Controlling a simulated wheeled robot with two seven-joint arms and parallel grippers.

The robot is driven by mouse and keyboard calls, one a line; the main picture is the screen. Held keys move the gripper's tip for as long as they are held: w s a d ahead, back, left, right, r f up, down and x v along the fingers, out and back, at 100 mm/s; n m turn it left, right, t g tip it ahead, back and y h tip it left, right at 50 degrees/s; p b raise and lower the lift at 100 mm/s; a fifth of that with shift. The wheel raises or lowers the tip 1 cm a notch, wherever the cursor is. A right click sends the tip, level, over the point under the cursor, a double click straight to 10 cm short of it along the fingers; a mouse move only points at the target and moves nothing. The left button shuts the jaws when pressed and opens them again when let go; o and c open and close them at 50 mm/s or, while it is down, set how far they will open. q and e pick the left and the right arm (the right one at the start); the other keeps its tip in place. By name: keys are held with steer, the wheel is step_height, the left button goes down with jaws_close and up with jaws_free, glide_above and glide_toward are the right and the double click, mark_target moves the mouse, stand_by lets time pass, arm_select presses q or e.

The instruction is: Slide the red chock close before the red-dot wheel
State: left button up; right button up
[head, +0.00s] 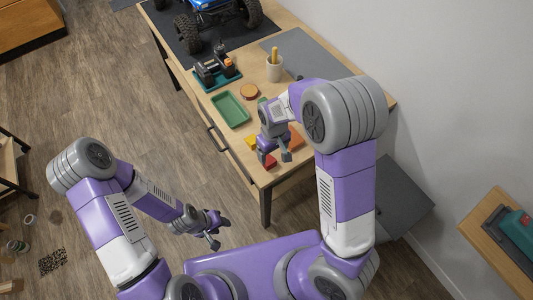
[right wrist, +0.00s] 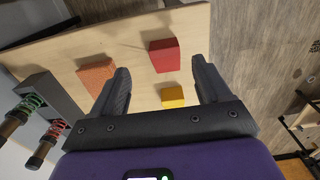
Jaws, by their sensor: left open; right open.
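The red chock (head: 270,162) lies near the table's front edge, and it also shows in the right wrist view (right wrist: 164,54). My right gripper (head: 275,157) is open above the front of the table. In the right wrist view its fingers (right wrist: 160,70) stand apart, with the red chock beyond the gap, nothing held. The blue crawler (head: 207,6) stands on a dark mat at the table's far end, cut off by the frame's top. Its black wheels (head: 188,34) show, but I cannot make out a red dot. My left gripper (head: 220,234) is open and empty, off the table.
Yellow (right wrist: 173,97) and orange (right wrist: 96,74) blocks lie near the red chock. A green tray (head: 231,110), a round wooden piece (head: 249,91), a cup (head: 274,72) and a controller (head: 215,67) stand between chock and crawler. Spring shocks (right wrist: 50,135) stand at the wrist view's left.

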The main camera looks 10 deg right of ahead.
mark_target(271, 162)
steer(key=shift+s+f, duration=0.2)
steer(key=shift+f, duration=0.8)
steer(key=f, duration=0.1)
steer(key=f+b, duration=0.1)
steer(key=f, duration=0.1)
steer(key=f+b, duration=0.1)
steer(key=f, duration=0.1)
steer(key=shift+a, duration=0.25)
steer(key=shift+r, duration=0.1)
steer(key=c, duration=1.1)
